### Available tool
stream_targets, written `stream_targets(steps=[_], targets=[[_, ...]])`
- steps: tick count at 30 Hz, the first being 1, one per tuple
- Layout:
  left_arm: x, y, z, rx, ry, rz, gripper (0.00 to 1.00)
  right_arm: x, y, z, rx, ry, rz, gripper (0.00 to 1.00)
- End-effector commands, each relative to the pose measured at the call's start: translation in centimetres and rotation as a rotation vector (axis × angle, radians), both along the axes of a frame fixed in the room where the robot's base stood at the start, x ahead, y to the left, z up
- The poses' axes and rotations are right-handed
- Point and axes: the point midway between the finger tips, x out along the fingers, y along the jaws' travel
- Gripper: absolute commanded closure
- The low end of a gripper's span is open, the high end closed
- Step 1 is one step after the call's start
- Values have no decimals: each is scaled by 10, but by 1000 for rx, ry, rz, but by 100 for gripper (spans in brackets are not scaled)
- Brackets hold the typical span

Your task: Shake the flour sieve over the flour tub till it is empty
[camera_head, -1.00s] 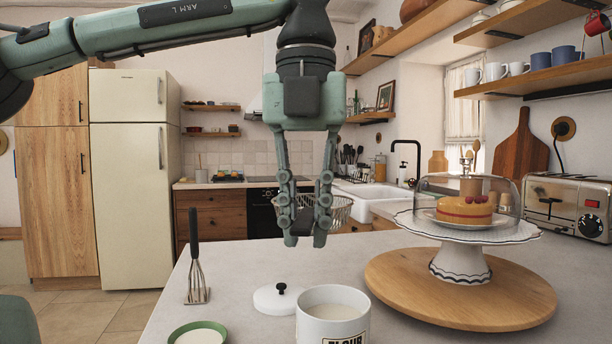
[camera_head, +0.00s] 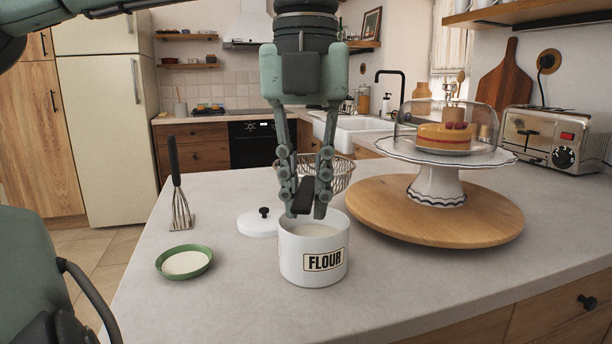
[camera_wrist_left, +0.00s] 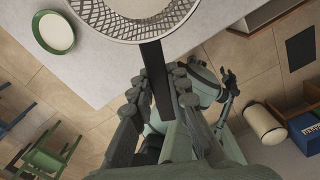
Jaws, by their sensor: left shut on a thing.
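My left gripper (camera_head: 306,205) is shut on the sieve's dark handle, which also runs up from the fingers in the wrist view (camera_wrist_left: 157,75). The flour sieve (camera_head: 342,172) is a wire-mesh basket, partly hidden behind the fingers in the head view. In the wrist view the sieve's mesh rim (camera_wrist_left: 98,18) is cut by the top edge; I cannot tell whether the pale middle is flour. The white flour tub (camera_head: 300,268) stands open with flour inside. The fingertips overlap its far rim in the picture; the sieve shows beyond it. My right gripper (camera_wrist_left: 228,82) is small in the wrist view.
A white lid (camera_head: 258,225) lies left of the tub. A green dish (camera_head: 203,268) with white content and a whisk (camera_head: 180,200) are further left. A wooden turntable (camera_head: 430,222) with a domed cake stand is at right. The front counter is clear.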

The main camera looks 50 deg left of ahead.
Motion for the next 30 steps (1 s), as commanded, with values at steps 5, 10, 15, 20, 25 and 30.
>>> stream_targets(steps=[5,10,15,20,25,30], targets=[[0,0,-2,1,-1,0,100,0,0,0,0,0,0,60],[0,0,-3,1,-1,0,100,-1,0,0,0,1,0,60],[0,1,-3,0,-1,0,100,-2,0,-1,0,3,0,60],[-3,5,-3,0,-1,0,100,-3,0,-3,0,4,0,60],[-8,10,-3,0,-1,-1,100,-4,1,-5,1,4,-1,60],[-9,11,-2,1,-1,-1,100,-4,3,-5,5,4,-3,60]])
